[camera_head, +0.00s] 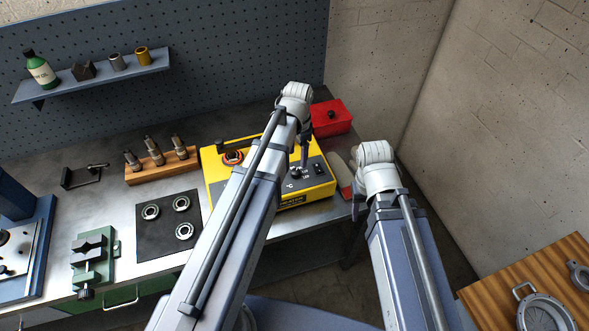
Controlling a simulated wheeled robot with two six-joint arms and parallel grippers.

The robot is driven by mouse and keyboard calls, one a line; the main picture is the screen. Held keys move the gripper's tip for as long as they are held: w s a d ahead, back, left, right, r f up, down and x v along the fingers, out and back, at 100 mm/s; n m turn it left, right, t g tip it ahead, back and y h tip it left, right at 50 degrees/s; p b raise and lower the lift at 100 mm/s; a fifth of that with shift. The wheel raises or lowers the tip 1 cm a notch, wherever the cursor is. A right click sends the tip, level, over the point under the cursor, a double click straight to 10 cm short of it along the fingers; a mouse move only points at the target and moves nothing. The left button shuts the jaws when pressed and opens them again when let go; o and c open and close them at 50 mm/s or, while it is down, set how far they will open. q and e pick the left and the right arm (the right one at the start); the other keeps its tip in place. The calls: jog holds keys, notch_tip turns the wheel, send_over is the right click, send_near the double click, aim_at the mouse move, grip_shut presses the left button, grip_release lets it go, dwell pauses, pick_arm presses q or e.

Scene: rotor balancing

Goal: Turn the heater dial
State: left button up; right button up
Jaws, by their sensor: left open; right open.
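The yellow heater (216,176) stands on the metal bench, partly hidden behind my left arm. Its sloped dark front panel carries a small dark dial (296,173) with white markings around it.
A red box (331,117) stands behind the heater's right. A red-and-grey item (341,176) lies at the bench's right end. A dark mat (154,244) with 3 bearing rings, a wooden rack (160,173) and a green vise (92,261) are left. A wooden table (505,292) is right.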

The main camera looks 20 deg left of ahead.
aim_at(296, 171)
pick_arm(q)
jog(key=shift+w+a+f+b, duration=0.1)
jog(key=shift+a+f+b, duration=0.2)
jog(key=shift+a+f, duration=0.05)
jog(key=shift+d+f+b, duration=0.15)
jog(key=shift+f+b, duration=0.35)
jog(key=shift+b, duration=0.05)
notch_tip(296, 171, down, 6)
jog(key=b, duration=0.6)
jog(key=shift+f, duration=0.2)
jog(key=shift+r, duration=0.1)
grip_shut()
